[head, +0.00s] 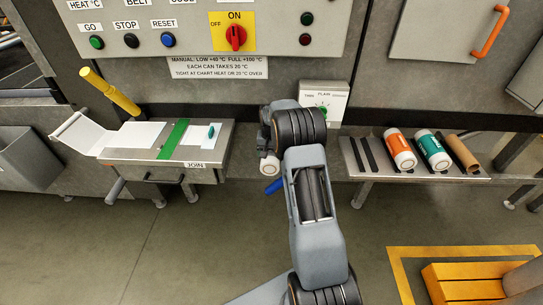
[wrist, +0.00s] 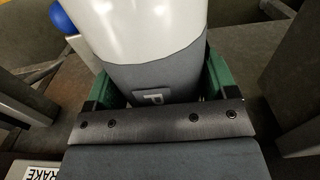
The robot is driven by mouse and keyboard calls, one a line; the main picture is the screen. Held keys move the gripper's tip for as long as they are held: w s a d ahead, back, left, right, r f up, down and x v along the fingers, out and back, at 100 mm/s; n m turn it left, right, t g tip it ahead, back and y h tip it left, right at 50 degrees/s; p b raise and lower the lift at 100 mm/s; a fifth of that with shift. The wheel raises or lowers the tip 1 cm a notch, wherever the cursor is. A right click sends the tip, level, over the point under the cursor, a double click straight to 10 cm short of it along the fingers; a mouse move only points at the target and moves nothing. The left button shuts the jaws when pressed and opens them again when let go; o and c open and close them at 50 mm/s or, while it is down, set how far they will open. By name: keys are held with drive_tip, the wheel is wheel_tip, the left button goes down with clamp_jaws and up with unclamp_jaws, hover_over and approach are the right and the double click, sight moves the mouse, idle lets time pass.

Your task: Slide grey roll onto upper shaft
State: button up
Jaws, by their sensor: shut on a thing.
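The grey roll (wrist: 145,32) fills the upper middle of the wrist view, with a white upper part and a grey band bearing a letter P. My gripper (wrist: 156,68) is shut on it, with a green finger on either side. I cannot make out the upper shaft in either view. A blue rounded thing (wrist: 64,17) is behind the roll at upper left; a blue piece (head: 273,186) also shows beside my arm in the head view.
A shelf (head: 352,157) at right bears an orange-labelled roll (head: 400,149), a green-labelled roll (head: 433,150) and a brown tube (head: 462,153). The join table (head: 130,158) is at left. A yellow step (head: 465,285) is on the floor at lower right.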

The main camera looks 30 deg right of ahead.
drive_tip(key=shift+w+d+p, duration=0.3)
drive_tip(key=shift+w+d, duration=0.2)
drive_tip(key=shift+w, duration=0.4)
drive_tip(key=shift+w+d+p, duration=0.25)
drive_tip(key=shift+w+d, duration=0.25)
drive_tip(key=shift+w, duration=0.35)
drive_tip(key=shift+w+d+p, duration=0.3)
drive_tip(key=shift+w+d, duration=0.2)
drive_tip(key=shift+w, duration=0.4)
drive_tip(key=o, duration=1)
drive_tip(key=shift+o, duration=0.7)
wheel_tip(320, 180, up, 12)
drive_tip(key=shift+w+r+p, duration=0.1)
drive_tip(key=shift+p, duration=0.35)
